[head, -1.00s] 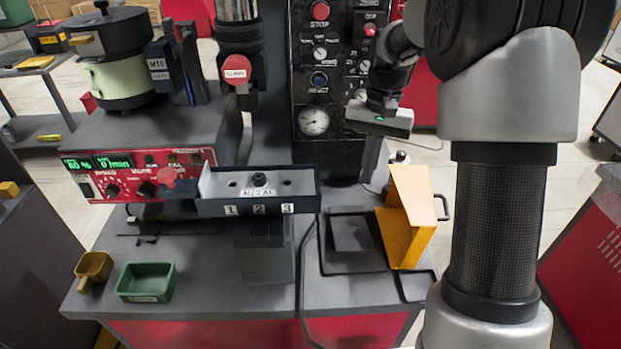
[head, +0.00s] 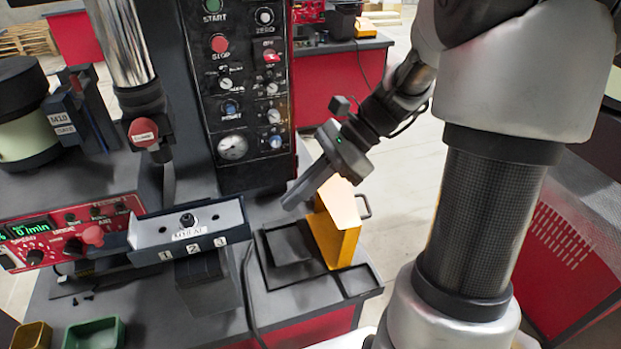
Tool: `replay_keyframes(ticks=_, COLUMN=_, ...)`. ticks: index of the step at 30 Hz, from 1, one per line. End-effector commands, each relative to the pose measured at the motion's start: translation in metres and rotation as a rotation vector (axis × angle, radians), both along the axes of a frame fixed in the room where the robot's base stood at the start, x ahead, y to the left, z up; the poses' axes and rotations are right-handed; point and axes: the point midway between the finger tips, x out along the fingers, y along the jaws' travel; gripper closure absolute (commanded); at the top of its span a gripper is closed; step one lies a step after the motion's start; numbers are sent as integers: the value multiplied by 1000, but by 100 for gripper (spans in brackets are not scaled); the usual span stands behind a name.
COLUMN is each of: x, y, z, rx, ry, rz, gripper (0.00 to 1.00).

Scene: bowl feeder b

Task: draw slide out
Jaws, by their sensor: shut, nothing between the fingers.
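The slide appears to be the dark blue-grey channel (head: 190,232) marked 1, 2 and 3 on its front, with a nut-like part (head: 187,220) on its bed. A red knob (head: 92,235) sits on a dark block at its left end. The slide's underside is hidden. My gripper (head: 291,203) is shut and empty, to the right of the channel.
A yellow bracket (head: 341,236) stands right of a dark square plate (head: 290,247). The black control panel (head: 237,95) rises behind. A metal column with a red-capped head (head: 143,132) stands above the channel. Green (head: 95,334) and yellow (head: 31,336) bins sit at lower left.

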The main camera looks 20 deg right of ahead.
Motion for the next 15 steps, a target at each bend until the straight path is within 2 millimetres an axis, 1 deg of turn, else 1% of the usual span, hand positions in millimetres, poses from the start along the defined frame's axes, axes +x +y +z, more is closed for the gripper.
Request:
replay_keyframes(ticks=1, x=-1, y=9, z=-8, rx=2, ry=3, rz=4, gripper=100)
replay_keyframes(ticks=4, x=-1, y=23, z=-21, rx=1, ry=2, rz=2, gripper=100)
replay_keyframes(ticks=5, x=-1, y=29, z=-19, rx=0, ry=0, rz=4, gripper=100)
replay_keyframes(ticks=9, x=0, y=48, z=-18, rx=-1, ry=-1, rz=4, gripper=100)
replay_keyframes(ticks=15, x=0, y=59, z=-18, rx=-1, ry=-1, rz=2, gripper=100)
